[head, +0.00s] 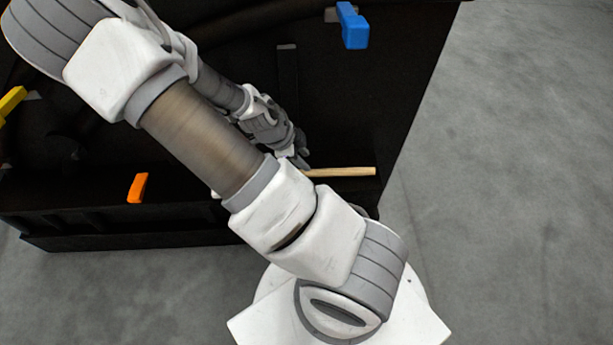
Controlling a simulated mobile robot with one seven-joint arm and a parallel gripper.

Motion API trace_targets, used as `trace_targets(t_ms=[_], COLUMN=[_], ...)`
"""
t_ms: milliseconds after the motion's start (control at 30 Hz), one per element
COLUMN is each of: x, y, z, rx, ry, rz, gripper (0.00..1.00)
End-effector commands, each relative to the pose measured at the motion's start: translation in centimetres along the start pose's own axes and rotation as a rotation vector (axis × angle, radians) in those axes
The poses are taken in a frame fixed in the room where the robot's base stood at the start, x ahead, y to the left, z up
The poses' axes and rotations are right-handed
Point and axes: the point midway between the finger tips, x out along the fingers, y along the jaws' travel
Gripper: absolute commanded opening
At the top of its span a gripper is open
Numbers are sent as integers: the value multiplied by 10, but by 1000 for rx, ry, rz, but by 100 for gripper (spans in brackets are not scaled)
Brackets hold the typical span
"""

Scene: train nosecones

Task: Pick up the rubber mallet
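The rubber mallet shows as a light wooden handle (342,172) lying across the black surface near its front right edge, pointing right. Its head is mostly hidden behind my arm; a small pale bit shows at the arm's left side, and I cannot tell if it belongs to the mallet. My gripper (302,162) is at the left end of the visible handle, pointing down toward it. The fingers are small, dark and partly covered by my arm, so I cannot tell whether they are open or touching the handle.
The black structure (400,60) fills the upper left. An orange handle (138,188) sits at its front edge, a blue one (353,27) at the back right, a yellow one (12,102) at far left. Grey floor (510,180) is clear on the right.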

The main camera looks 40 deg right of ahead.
Motion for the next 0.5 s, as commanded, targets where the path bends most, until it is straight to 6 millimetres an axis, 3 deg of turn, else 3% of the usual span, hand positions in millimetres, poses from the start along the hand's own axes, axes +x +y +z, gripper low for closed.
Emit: trace_targets(t_ms=[100,500], x=[24,57], y=[1,2], z=[0,2], rx=[2,-1], ry=[1,1], rz=[3,2], gripper=[37,37])
